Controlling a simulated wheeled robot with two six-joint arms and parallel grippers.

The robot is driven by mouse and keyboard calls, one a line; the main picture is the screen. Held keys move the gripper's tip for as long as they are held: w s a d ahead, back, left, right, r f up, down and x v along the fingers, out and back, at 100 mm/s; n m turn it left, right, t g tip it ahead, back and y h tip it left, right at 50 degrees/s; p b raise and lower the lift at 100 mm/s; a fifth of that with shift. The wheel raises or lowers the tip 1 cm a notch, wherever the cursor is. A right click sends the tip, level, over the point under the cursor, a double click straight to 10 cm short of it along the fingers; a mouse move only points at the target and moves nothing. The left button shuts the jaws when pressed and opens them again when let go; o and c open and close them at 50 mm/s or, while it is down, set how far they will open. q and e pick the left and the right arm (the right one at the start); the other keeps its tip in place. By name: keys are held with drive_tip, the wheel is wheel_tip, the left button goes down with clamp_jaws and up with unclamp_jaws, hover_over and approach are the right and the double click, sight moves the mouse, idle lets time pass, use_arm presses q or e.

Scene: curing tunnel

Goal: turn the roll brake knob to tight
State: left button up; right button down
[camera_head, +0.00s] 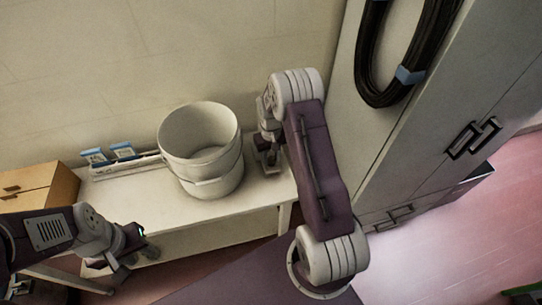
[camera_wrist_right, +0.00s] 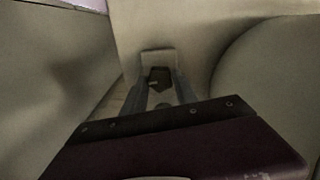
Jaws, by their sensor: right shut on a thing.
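In the right wrist view, the roll brake knob (camera_wrist_right: 159,75) is a small dark piece with a pale mark, in front of a light plate (camera_wrist_right: 158,56). My right gripper (camera_wrist_right: 161,88) has its two fingers on either side of the knob, shut on it. In the head view, my right gripper (camera_head: 268,160) points down at the right end of the white table, beside the bucket; the knob is hidden there. My left gripper (camera_head: 143,256) hangs low in front of the table, away from the knob; its finger opening is unclear.
A large white bucket (camera_head: 207,183) stands on the white table (camera_head: 240,202), close left of my right gripper. A rack with blue-and-white boxes (camera_head: 122,150) is at the back left. A tall grey cabinet (camera_head: 440,110) with a hung black hose (camera_head: 366,62) stands at right.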

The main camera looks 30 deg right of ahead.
sight(271, 159)
drive_tip(key=shift+m, duration=0.9)
drive_tip(key=c, duration=1)
unclamp_jaws()
drive_tip(key=shift+o, duration=0.2)
wheel_tip(271, 159, up, 9)
